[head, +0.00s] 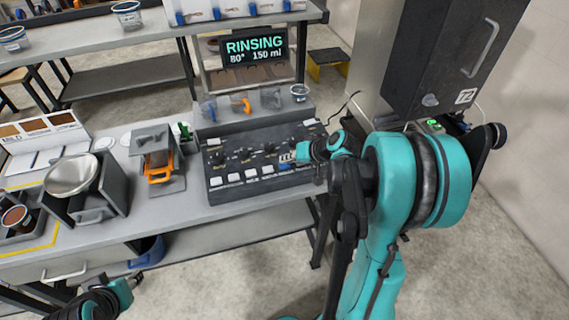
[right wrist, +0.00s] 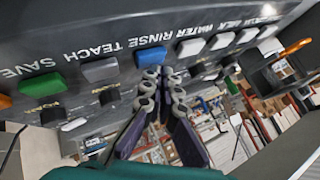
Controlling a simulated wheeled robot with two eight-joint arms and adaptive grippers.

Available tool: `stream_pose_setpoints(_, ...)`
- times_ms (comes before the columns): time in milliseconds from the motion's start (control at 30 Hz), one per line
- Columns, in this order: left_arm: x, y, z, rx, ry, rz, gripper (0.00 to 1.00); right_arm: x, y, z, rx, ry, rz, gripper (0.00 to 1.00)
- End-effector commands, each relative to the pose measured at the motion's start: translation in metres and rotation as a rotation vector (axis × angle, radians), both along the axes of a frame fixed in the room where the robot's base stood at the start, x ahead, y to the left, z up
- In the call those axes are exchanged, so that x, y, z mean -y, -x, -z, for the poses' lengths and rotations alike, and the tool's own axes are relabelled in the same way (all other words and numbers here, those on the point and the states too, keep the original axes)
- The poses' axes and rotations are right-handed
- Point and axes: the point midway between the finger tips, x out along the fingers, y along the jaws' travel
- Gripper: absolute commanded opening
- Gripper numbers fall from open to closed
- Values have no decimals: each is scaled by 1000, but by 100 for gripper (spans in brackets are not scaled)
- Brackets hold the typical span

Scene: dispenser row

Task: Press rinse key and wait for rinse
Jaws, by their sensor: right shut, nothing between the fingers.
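The control panel (head: 262,150) stands on the grey table with rows of keys and knobs. In the right wrist view the blue key (right wrist: 150,57) sits by the printed word RINSE. My right gripper (right wrist: 166,72) is shut and empty, its tips at the lower right edge of the blue key. I cannot tell whether they touch it. In the head view the right gripper (head: 297,154) is over the panel's right part. The display (head: 255,47) reads RINSING, 80°, 150 ml. My left gripper (head: 126,288) is partly visible at the lower left; its jaws are unclear.
Several small cups, including a clear one (head: 270,98), stand on the shelf behind the panel. A metal bowl (head: 72,175) and an orange-handled item (head: 158,168) are on the table at left. A tall dark cabinet (head: 440,60) stands at right.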

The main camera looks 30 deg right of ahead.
Motion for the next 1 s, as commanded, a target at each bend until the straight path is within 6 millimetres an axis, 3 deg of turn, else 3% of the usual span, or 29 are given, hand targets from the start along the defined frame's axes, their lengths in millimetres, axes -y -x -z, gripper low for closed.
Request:
stream_pose_setpoints(533,0,0,-9,0,0,0,40,0,0,-12,0,0,0,0)
stream_pose_setpoints(1000,0,0,-44,0,0,0,40,0,0,-57,0,0,0,0)
